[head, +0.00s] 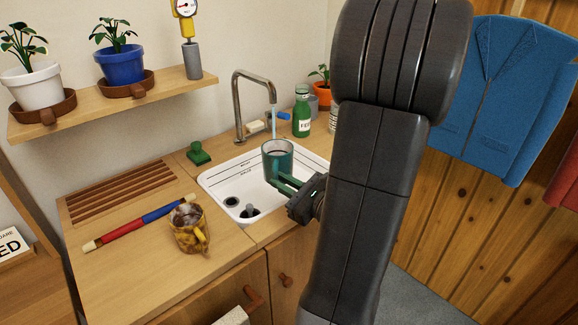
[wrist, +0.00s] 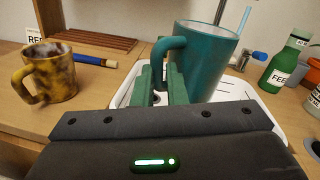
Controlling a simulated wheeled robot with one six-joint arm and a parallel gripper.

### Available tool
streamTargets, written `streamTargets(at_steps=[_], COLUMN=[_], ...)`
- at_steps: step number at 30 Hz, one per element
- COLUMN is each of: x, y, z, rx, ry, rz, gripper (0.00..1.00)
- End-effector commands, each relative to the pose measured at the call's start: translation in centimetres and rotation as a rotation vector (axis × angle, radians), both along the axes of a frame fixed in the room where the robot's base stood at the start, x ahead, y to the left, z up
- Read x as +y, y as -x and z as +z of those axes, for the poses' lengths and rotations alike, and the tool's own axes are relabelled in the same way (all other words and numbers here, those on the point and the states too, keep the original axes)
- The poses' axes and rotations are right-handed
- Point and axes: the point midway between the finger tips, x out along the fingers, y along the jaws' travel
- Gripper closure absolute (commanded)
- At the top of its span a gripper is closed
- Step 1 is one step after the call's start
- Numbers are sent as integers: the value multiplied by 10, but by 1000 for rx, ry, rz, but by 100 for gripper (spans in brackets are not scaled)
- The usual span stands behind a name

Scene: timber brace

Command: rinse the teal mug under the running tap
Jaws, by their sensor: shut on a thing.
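The teal mug (head: 278,160) is upright above the white sink (head: 212,181). My gripper (head: 288,184) is shut on it from the near right. In the wrist view the green fingers (wrist: 163,84) are at the handle side of the mug (wrist: 210,65), with the handle curving above them. The tap (head: 237,98) arches over the sink from the back. A pale blue water stream (head: 274,122) runs down from its spout to the mug's rim. The mug's inside looks dark. I cannot tell how much water is in it.
A mottled yellow mug (head: 188,229) and a red and blue rod (head: 138,223) are on the counter left of the sink. A green bottle (head: 302,114) and a potted plant (head: 321,86) stand behind the sink. A shelf (head: 125,103) with pots hangs above left.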

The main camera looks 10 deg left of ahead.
Motion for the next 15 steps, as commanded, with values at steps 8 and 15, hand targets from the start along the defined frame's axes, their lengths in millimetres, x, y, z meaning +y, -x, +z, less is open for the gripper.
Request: streamTargets(at_steps=[8, 15], x=[5, 12], y=[-12, -35], z=[-4, -9], rx=[-1, -1], ry=[0, 1], rz=[1, 1], gripper=[100, 100])
